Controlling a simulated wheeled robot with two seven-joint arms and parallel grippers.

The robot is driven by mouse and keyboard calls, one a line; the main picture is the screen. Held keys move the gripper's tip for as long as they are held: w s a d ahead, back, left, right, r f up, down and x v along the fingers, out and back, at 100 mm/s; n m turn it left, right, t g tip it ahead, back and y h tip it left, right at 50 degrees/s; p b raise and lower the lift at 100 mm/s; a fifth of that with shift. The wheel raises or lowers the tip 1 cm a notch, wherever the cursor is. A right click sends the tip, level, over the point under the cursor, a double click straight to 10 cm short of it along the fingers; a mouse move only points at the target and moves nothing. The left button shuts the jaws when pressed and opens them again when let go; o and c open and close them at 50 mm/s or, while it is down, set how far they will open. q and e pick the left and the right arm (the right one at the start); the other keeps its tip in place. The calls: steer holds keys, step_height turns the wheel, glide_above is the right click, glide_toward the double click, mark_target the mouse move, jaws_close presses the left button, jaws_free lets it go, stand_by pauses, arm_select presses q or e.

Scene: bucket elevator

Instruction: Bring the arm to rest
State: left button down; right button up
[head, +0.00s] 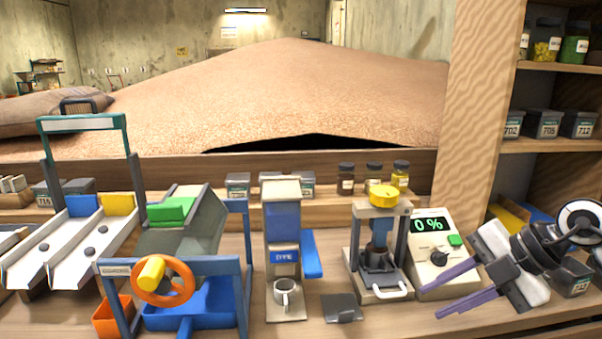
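My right arm comes in from the right edge. Its gripper (434,301) has two purple fingers that point left and a little down. The fingers are apart, with only bench showing between them, so it is open and empty. It is over the right end of the wooden bench, just right of the press with the yellow knob (383,194) and in front of the white meter (445,262) reading 0 %. I cannot tell how high it is above the bench. My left gripper is not in view.
An orange handwheel (163,281) on a blue frame and white chutes (72,246) are left. Shelves with bins (541,124) stand right. A grain heap (270,90) lies behind.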

steer(key=s+a+f+m+t+y, duration=0.1)
steer(key=s+a+m+t+y, duration=0.2)
steer(key=a+y, duration=1.15)
steer(key=s+d+f+m+t+h, duration=0.1)
steer(key=d+f+m+t+h, duration=0.1)
steer(key=f+m+t+h, duration=0.45)
steer(key=s+d+f+m+t+h, duration=0.2)
steer(key=f+m+t+h, duration=0.1)
steer(key=f+m+h, duration=0.55)
steer(key=s+d+f+m+g+h, duration=0.1)
steer(key=s+f+m+g+h, duration=0.2)
steer(key=s+f, duration=1.4)
step_height(320, 180, down, 2)
steer(key=m+g, duration=0.2)
steer(key=g, duration=0.3)
steer(key=shift+s, duration=0.35)
